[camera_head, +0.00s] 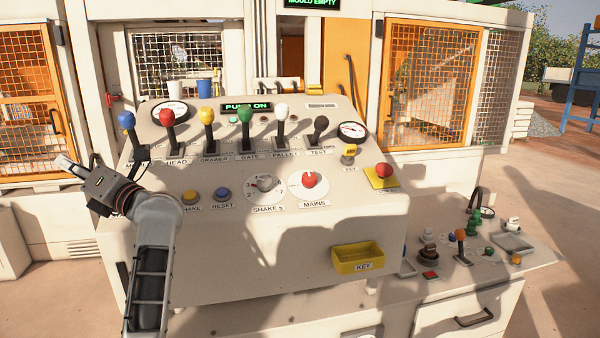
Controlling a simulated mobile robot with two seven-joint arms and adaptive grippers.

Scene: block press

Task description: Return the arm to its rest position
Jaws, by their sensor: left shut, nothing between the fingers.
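My left gripper (68,163) is at the left side of the control console (230,255), its fingers shut and empty, pointing left. It is apart from the levers, below and left of the blue-knobbed lever (127,121). My left arm rises from the bottom of the picture in front of the console's left part. My right gripper is not in view.
The console has a row of levers, including a red one (167,119), a shake dial (266,184), a red mains knob (309,181) and a red emergency button (383,171). A yellow key tray (358,257) sticks out at the front. A side shelf (480,275) holds several small controls.

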